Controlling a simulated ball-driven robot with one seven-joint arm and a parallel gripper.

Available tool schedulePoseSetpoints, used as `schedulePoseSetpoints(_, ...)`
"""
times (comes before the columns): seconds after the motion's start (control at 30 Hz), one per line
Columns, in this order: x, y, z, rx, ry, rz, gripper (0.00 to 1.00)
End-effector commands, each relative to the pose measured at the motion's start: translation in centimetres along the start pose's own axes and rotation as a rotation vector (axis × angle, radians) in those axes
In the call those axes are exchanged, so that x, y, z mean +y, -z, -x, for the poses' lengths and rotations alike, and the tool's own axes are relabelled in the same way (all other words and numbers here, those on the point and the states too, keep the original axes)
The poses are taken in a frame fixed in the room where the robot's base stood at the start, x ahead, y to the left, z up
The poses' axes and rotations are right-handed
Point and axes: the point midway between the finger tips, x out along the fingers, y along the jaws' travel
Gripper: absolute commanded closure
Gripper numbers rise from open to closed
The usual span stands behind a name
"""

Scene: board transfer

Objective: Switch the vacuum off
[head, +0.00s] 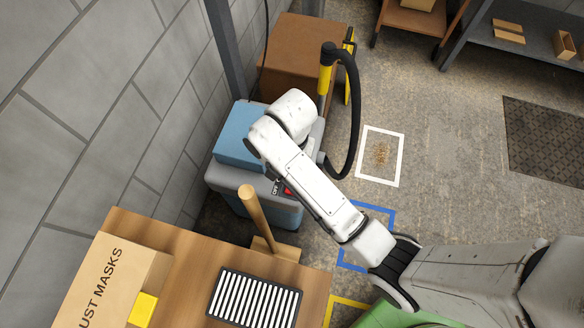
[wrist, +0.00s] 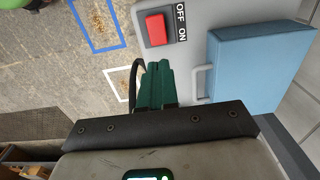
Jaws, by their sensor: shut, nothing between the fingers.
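The vacuum has a grey body with a blue top (head: 240,135), standing by the wall in the head view. In the wrist view its grey panel (wrist: 200,18) carries a red switch (wrist: 156,29) labelled OFF and ON. I cannot tell which side of the switch is pressed. In the head view the switch (head: 287,190) is a small red patch partly covered by my arm. My gripper (wrist: 158,65) shows its dark green fingers shut and empty, close to the switch in the picture. Whether they touch the panel cannot be told. My arm hides the gripper in the head view.
A black hose with a yellow handle (head: 325,78) rises beside the vacuum. A wooden table (head: 190,270) in front holds a wooden post (head: 255,215), a striped black tray (head: 222,300) and a dust mask box (head: 105,285). Floor to the right is mostly clear, with taped squares (head: 398,160).

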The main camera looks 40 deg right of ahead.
Motion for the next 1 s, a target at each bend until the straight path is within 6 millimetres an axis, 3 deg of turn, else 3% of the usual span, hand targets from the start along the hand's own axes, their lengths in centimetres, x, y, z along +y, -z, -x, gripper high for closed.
schedulePoseSetpoints(0.3, 0.1, 0.0, -6.5, -0.001, -0.003, 0.001, 1.0)
schedulePoseSetpoints(0.5, 0.0, -0.1, -9.3, -0.001, -0.002, 0.001, 1.0)
schedulePoseSetpoints(0.7, 0.0, 0.0, -10.4, 0.0, 0.0, 0.001, 1.0)
schedulePoseSetpoints(1.0, 0.0, 0.0, -10.5, 0.0, 0.0, 0.001, 1.0)
